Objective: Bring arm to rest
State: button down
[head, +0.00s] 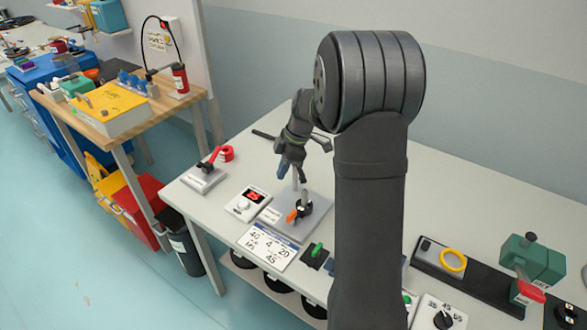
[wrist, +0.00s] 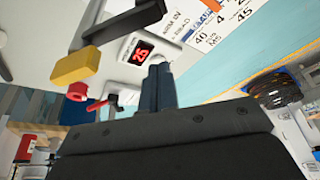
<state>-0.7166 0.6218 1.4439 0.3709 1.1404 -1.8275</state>
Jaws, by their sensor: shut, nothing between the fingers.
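My arm rises in the front middle of the head view and bends over the white bench (head: 480,185). My gripper (head: 283,170) hangs above the far left part of the bench, behind a grey plate (head: 318,222) with a black and orange handle (head: 299,212). In the wrist view, the fingers of my gripper (wrist: 158,78) are together with nothing between them. My arm hides part of the bench's middle.
A red-handled lever (head: 209,167), a red-digit display box (head: 248,203), a number card (head: 267,244) and a green-lever switch (head: 315,254) stand near the gripper. At right are a yellow ring (head: 452,260) and a green device (head: 533,262). The back right bench is clear.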

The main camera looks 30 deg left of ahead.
jog(key=v, duration=0.9)
jog(key=shift+w+r, duration=0.2)
jog(key=shift+w, duration=0.15)
notch_tip(320, 180, down, 10)
jog(key=shift+r, duration=0.25)
jog(key=shift+d, duration=0.1)
dwell(0.4)
